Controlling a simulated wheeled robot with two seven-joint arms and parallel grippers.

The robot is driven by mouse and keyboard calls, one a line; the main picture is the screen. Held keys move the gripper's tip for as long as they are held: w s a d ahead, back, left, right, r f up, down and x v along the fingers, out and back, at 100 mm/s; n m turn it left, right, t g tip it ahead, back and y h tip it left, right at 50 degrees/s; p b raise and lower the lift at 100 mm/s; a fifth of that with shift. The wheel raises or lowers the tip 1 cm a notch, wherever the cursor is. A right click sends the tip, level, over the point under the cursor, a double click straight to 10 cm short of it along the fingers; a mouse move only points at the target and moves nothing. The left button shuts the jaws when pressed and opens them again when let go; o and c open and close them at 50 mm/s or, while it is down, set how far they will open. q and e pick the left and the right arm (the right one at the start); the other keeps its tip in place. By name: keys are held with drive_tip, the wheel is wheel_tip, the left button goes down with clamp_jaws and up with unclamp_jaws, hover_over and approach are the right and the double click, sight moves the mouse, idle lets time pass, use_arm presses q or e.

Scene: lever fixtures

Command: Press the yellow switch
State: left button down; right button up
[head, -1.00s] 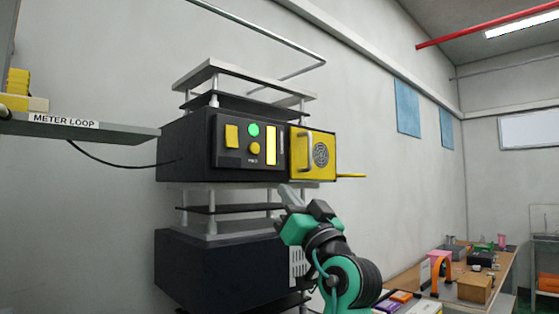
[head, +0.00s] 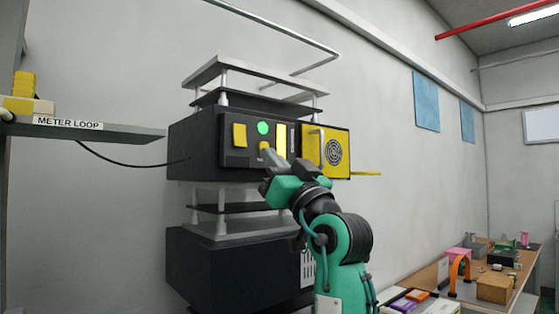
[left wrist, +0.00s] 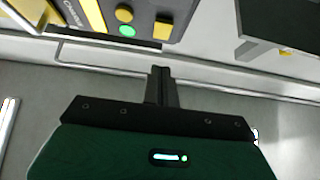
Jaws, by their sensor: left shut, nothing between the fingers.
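The yellow switch (head: 239,135) is a square yellow plate at the left of the dark control panel (head: 229,158) on the black box. In the left wrist view, the yellow switch (left wrist: 163,30) shows near the top edge. A round green light (head: 263,128) and a round yellow button (head: 264,146) sit to its right in the head view. My left gripper (head: 267,158) is shut and empty, in front of the panel's lower part, below and right of the switch.
A yellow door with a handle and round grille (head: 335,150) is right of the panel, with a yellow bar sticking out below. A grey shelf (head: 100,132) labelled METER LOOP juts out at left. A cluttered workbench (head: 440,270) stands at lower right.

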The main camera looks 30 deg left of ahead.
sight(241, 139)
use_arm(q)
drive_tip(key=w+a+r+p, duration=0.1)
drive_tip(key=a, duration=0.1)
drive_tip(key=w+a+p, duration=0.1)
drive_tip(key=a, duration=0.1)
drive_tip(key=w+a+r+p, duration=0.1)
drive_tip(key=a, duration=0.2)
drive_tip(key=shift+r, duration=0.35)
drive_tip(key=shift+a+f, duration=0.1)
drive_tip(key=shift+a, duration=0.1)
use_arm(e)
drive_tip(key=s+r, duration=0.2)
drive_tip(key=r, duration=0.1)
drive_tip(key=shift+d, duration=0.1)
